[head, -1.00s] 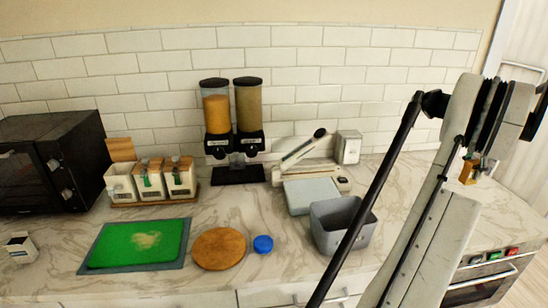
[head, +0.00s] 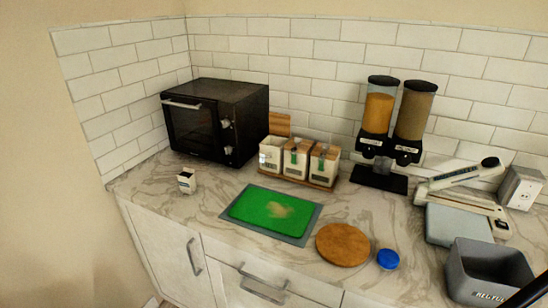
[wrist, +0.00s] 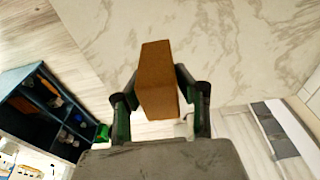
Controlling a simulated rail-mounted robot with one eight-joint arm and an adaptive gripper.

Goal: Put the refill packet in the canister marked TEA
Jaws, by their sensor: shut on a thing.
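In the wrist view my gripper (wrist: 159,90) is shut on a brown block-shaped refill packet (wrist: 157,72), with one finger on each side of it. Pale marbled surface shows behind the packet. The head view does not show my gripper. There, three white canisters stand in a row on a wooden tray (head: 334,184) against the tiled wall. The left canister (head: 269,160) looks open, with a wooden board or lid (head: 279,124) upright behind it. The middle canister (head: 294,163) and right canister (head: 322,168) have wooden lids. Their labels are too small to read.
A black oven (head: 216,120) stands left of the canisters. A green board (head: 268,212), a round wooden board (head: 342,245) and a blue lid (head: 388,259) lie in front. A small white box (head: 187,181) is at left. Dispensers (head: 393,115) and a grey bin (head: 487,264) are at right.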

